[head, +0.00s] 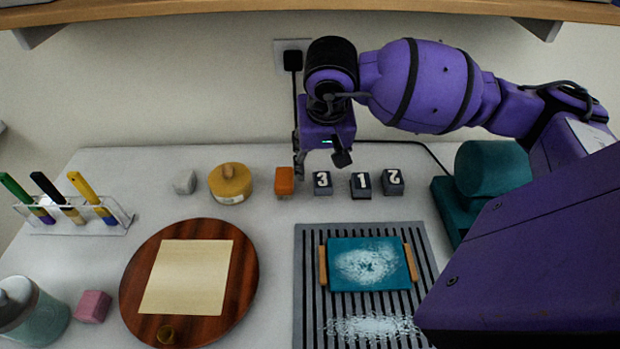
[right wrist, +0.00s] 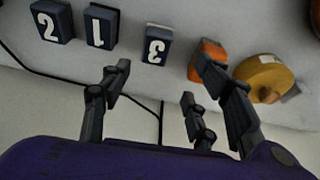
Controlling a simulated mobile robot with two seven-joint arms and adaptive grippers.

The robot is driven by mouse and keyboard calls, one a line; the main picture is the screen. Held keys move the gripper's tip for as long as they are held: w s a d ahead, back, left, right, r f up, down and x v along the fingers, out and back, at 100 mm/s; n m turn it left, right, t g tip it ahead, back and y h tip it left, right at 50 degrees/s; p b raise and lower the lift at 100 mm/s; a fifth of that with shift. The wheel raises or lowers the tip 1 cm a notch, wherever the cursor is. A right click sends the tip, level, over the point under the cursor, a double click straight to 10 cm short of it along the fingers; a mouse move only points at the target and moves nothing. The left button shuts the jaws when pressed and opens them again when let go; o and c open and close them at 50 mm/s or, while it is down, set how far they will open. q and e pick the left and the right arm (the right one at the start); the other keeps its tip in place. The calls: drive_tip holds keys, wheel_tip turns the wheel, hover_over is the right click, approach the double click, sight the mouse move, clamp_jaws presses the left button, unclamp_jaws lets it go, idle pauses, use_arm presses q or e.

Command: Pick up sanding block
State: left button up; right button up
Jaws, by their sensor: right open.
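Several small blocks stand in a row near the wall, and I cannot tell for certain which is the sanding block. An orange block (head: 284,181) stands just left of three dark blocks marked 3 (head: 322,183), 1 (head: 360,186) and 2 (head: 392,182). My right gripper (head: 320,161) is open and empty, fingers pointing down, near the orange block and block 3. In the right wrist view, block 3 (right wrist: 157,45) shows beyond the gap between the open fingers (right wrist: 158,80); the orange block (right wrist: 207,60) is partly hidden behind a finger. My left gripper is not in view.
A yellow lidded pot (head: 230,184) and a grey block (head: 185,182) stand left of the orange block. A round wooden board (head: 137,283) and tube rack (head: 117,211) stand left.

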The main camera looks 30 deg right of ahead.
sight(323, 179)
drive_tip(key=shift+f, duration=0.8)
drive_tip(key=x, duration=0.3)
drive_tip(key=p+x, duration=0.1)
drive_tip(key=x, duration=0.1)
drive_tip(key=shift+s+d+f, duration=0.15)
drive_tip(key=shift+d+f, duration=0.05)
drive_tip(key=shift+d, duration=0.15)
drive_tip(key=shift+f, duration=0.2)
drive_tip(key=shift+c, duration=0.3)
drive_tip(key=c, duration=0.6)
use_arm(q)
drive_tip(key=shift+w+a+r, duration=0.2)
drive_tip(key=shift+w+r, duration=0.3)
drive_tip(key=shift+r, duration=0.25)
use_arm(e)
drive_tip(key=c, duration=0.6)
